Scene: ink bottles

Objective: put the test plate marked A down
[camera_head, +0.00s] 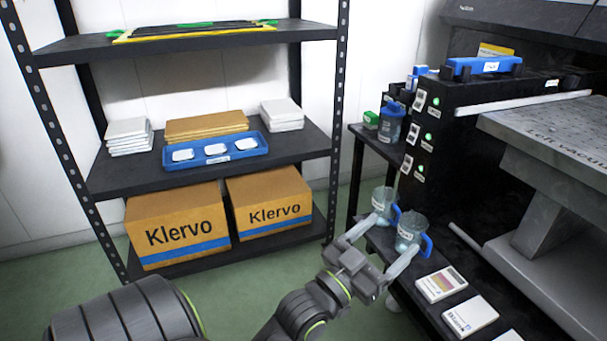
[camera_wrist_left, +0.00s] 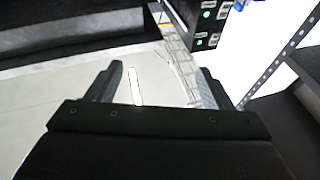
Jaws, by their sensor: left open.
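My left gripper (camera_head: 384,250) reaches over the left edge of the low black shelf at right, its two pale fingers spread, with no plate seen between them. In the left wrist view its fingers (camera_wrist_left: 160,88) are also apart. A flat white plate with a coloured print (camera_head: 441,284) lies on the low shelf, to the right of the gripper. A second white plate with dark print (camera_head: 469,316) lies nearer. A third (camera_head: 508,336) is cut by the picture's lower edge. I cannot read an A on any of them. My right gripper is not in view.
Two clear jugs with blue handles, one rear (camera_head: 383,202) and one nearer (camera_head: 411,228), stand close to the left gripper's fingers. A blue tray (camera_head: 213,161) with white pieces sits on the left rack, above two Klervo boxes (camera_head: 177,226). A large machine (camera_head: 550,215) blocks the right.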

